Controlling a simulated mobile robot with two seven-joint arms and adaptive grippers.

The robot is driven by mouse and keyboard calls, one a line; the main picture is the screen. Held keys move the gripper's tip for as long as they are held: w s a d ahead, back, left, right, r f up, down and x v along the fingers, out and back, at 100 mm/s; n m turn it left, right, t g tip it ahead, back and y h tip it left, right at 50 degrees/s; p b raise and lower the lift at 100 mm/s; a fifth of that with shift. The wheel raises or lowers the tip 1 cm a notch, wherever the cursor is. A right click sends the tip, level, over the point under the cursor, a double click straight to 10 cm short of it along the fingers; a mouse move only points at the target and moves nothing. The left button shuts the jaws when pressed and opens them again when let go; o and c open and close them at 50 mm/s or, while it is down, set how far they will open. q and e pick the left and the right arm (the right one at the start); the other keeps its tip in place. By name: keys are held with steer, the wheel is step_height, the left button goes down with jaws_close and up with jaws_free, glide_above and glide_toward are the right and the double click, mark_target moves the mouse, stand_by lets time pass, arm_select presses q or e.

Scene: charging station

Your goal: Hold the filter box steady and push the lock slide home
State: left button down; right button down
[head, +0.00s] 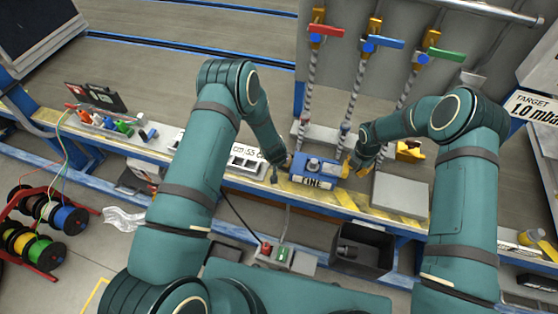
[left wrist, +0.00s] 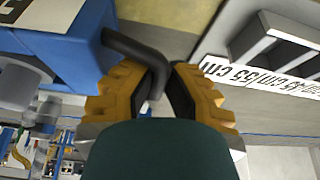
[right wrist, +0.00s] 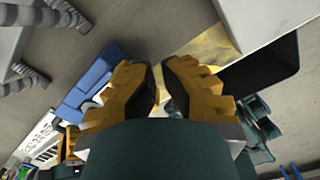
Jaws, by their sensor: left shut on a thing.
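The blue filter box (head: 327,170), with a label reading "FINE" on its front, sits on the bench's front strip. It also shows in the left wrist view (left wrist: 60,65) and the right wrist view (right wrist: 92,78). My left gripper (left wrist: 163,78) is shut on the box's dark bent handle (left wrist: 132,46), at the box's left side in the head view. My right gripper (right wrist: 162,72) is at the box's right end, its fingertips slightly apart with no thing seen between them. I cannot make out the lock slide for certain.
Three braided hoses with red (head: 325,31), blue (head: 383,44) and green (head: 446,55) valve handles rise behind the box. A grey plate (head: 400,194) lies to the right. A black bin (head: 362,256) stands below the bench front. A scale strip (head: 246,156) lies left.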

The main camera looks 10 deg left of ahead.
steer(key=shift+s+a+f+g, duration=0.3)
steer(key=shift+s+a+f, duration=0.4)
steer(key=shift+f, duration=0.25)
steer(key=shift+d, duration=0.1)
stand_by(0.5)
steer(key=shift+d, duration=0.9)
step_height(320, 180, up, 8)
steer(key=shift+w+a+r, duration=0.15)
steer(key=shift+w+a, duration=0.1)
steer(key=shift+w, duration=0.2)
